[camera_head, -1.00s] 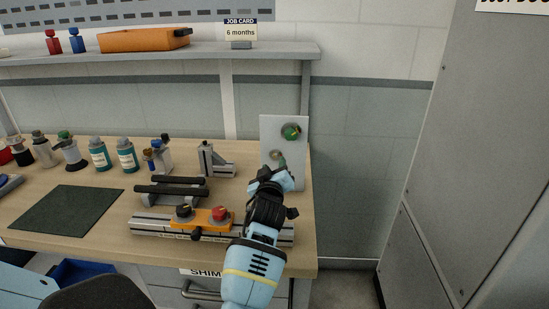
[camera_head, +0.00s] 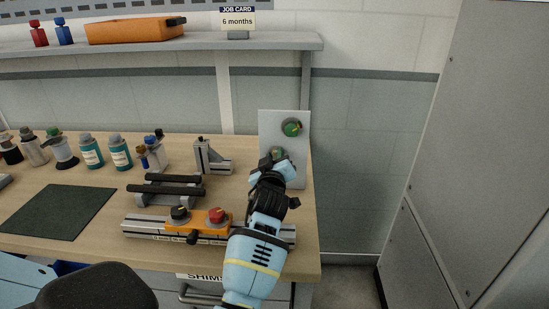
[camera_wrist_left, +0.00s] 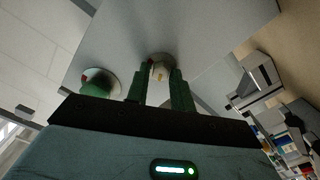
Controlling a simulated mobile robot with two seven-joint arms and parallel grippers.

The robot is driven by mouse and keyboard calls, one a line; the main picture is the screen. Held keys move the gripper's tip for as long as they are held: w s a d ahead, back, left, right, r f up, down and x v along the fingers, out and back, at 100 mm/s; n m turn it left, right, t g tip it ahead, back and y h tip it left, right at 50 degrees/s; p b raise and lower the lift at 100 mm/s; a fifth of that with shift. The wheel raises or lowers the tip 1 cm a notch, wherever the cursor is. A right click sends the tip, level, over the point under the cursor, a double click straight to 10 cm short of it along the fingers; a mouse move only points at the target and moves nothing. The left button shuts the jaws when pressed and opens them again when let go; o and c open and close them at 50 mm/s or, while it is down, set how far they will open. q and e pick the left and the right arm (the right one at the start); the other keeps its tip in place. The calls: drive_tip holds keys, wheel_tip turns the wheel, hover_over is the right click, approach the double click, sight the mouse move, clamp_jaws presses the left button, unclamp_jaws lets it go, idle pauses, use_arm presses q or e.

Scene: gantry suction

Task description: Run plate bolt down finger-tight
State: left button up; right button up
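The upright grey plate (camera_head: 297,155) stands at the right end of the bench. It carries a green knob (camera_head: 291,127) with a red mark near its top. My left gripper (camera_head: 279,158) is at the plate's lower fitting and mostly hides it in the head view. In the left wrist view, the green fingers (camera_wrist_left: 160,88) point at the plate and lie on either side of a small pale bolt head (camera_wrist_left: 159,72) on a round base. A gap shows between the fingers; whether they press on the bolt is unclear. The green knob (camera_wrist_left: 98,83) is left of them. My right gripper is out of view.
A grey rail with an orange block (camera_head: 197,222) lies at the bench front, left of my left arm. A fixture with black bars (camera_head: 165,187) and a grey bracket (camera_head: 212,158) stand behind it. Several bottles line the left. Free floor lies right of the bench.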

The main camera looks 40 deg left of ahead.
use_arm(q)
clamp_jaws()
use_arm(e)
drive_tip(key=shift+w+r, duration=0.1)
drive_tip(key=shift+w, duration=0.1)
use_arm(q)
drive_tip(key=shift+m, duration=1.1)
drive_tip(key=shift+m+p, duration=0.4)
drive_tip(key=shift+m, duration=0.8)
drive_tip(key=m, duration=0.3)
drive_tip(key=shift+m, duration=0.7)
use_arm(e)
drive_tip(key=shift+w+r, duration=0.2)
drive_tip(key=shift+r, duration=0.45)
use_arm(q)
drive_tip(key=shift+p, duration=0.3)
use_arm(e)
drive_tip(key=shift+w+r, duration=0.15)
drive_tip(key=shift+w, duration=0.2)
